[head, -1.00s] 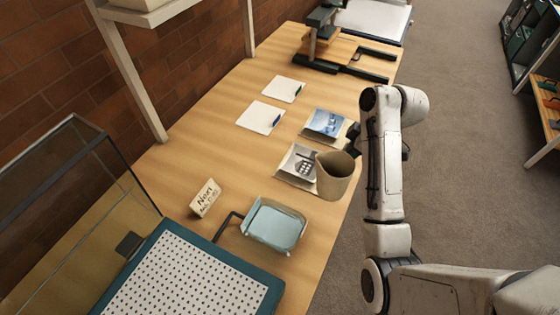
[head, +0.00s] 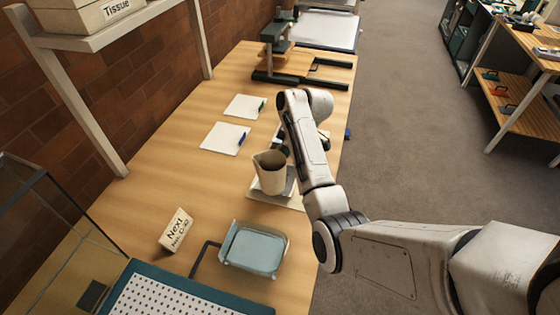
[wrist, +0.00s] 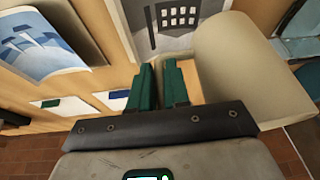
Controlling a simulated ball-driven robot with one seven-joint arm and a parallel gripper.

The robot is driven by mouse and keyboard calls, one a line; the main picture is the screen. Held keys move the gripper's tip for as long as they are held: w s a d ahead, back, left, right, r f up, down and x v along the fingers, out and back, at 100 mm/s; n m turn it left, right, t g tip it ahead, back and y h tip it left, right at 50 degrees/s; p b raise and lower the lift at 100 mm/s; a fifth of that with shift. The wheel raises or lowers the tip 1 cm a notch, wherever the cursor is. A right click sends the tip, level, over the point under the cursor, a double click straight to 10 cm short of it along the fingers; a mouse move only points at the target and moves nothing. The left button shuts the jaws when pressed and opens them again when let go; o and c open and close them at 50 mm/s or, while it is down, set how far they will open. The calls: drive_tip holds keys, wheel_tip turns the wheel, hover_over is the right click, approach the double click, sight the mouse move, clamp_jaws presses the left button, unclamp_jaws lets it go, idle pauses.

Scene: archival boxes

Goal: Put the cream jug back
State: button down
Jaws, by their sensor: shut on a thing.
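The cream jug (head: 270,176) is a plain cream cup-like vessel, open at the top and roughly upright in the head view. In the wrist view the jug (wrist: 238,65) fills the upper right, beside the green fingers of my gripper (wrist: 162,75). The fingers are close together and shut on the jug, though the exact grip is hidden. In the head view my arm hides most of the gripper.
A blue tray (head: 255,249) and a "Next" sign (head: 175,229) stand nearer on the table. Two white cards (head: 224,138) lie at the left. A blue picture (wrist: 38,45) lies beside the gripper. A glass case, shelf post and dark stand (head: 300,75) border the table.

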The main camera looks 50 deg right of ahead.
drive_tip(key=shift+w+d+f, duration=0.2)
drive_tip(key=shift+w+f, duration=0.45)
drive_tip(key=shift+f, duration=0.35)
drive_tip(key=shift+f+p, duration=0.45)
drive_tip(key=shift+f, duration=0.9)
drive_tip(key=shift+f, duration=0.15)
drive_tip(key=c, duration=1.1)
unclamp_jaws()
drive_tip(key=v, duration=1.2)
drive_tip(key=shift+b, duration=0.35)
